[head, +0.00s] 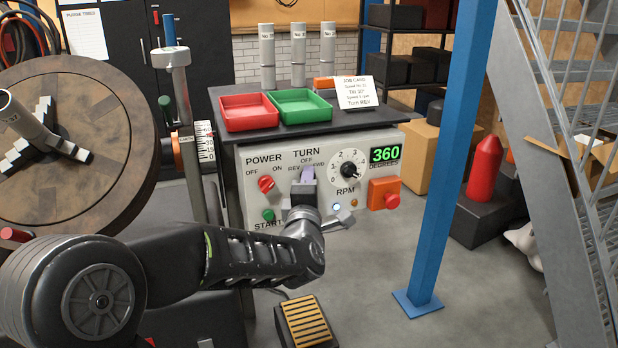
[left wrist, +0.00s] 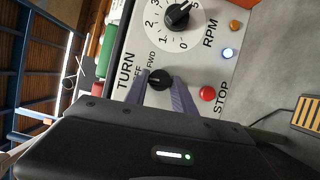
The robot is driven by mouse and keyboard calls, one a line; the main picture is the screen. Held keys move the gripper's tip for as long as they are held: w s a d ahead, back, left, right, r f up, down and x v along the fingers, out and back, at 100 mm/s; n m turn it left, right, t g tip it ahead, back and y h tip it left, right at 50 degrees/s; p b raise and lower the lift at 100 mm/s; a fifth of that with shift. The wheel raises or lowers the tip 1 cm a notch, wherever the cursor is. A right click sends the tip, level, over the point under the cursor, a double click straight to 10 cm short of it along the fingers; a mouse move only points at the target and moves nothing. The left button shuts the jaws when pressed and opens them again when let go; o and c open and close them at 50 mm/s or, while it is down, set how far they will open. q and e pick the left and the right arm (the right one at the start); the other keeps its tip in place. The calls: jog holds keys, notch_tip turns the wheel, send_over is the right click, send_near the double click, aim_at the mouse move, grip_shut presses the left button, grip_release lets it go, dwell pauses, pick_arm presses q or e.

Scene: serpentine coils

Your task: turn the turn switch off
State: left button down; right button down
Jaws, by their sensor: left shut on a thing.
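The turn switch (left wrist: 160,80) is a small black knob under the TURN label on the grey control panel (head: 232,160). In the left wrist view it sits between the two purple fingers of my left gripper (left wrist: 158,83), which are shut on it. In the head view my left gripper (head: 306,176) is at the panel below the OFF mark and hides the knob. The REV and FWD marks are partly covered. Which mark the knob points to I cannot tell for sure. My right gripper is not in view.
A red power knob (head: 265,183) and green start button (head: 268,215) lie left of the switch; the RPM dial (head: 348,170) and emergency stop (head: 385,193) lie right. A blue post (head: 446,150) stands right of the bench. A foot pedal (head: 306,322) is on the floor.

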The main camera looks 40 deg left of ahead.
pick_arm(q)
jog(key=shift+m, duration=0.3)
jog(key=c, duration=1)
grip_release()
jog(key=shift+c, duration=0.2)
jog(key=shift+s+d, duration=0.1)
jog(key=p+v, duration=0.1)
jog(key=v, duration=0.6)
jog(key=shift+s, duration=0.3)
jog(key=shift+d, duration=0.15)
